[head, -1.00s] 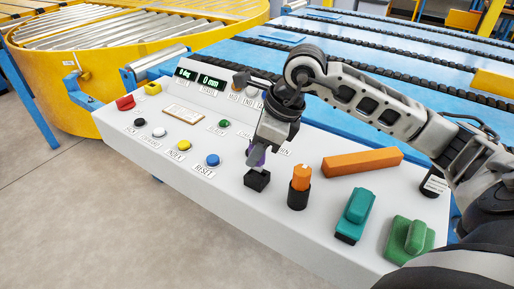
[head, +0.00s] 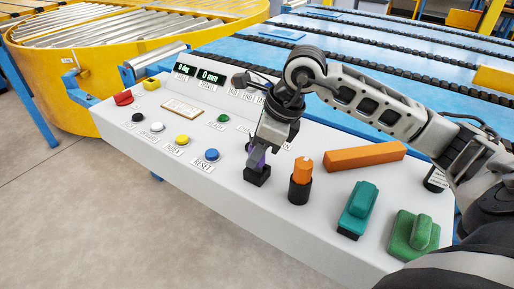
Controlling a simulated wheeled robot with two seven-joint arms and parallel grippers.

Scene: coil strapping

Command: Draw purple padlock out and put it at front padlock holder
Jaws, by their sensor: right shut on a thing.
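The purple padlock (head: 259,156) is small in the head view and mostly covered by my right gripper. My right gripper (head: 260,150) points down and is shut on it. The padlock is directly above a black block-shaped socket (head: 256,176) on the white control panel (head: 230,195). Its lower end seems to meet the top of this socket, but I cannot tell whether it is inside. No "front padlock holder" label is legible. My left gripper is not in view.
An orange knob on a black cylinder (head: 299,190) stands just right of the socket. An orange bar (head: 364,156), a teal handle (head: 359,205) and a green handle (head: 414,233) lie further right. Several push buttons, including a blue one (head: 211,155), are to the left.

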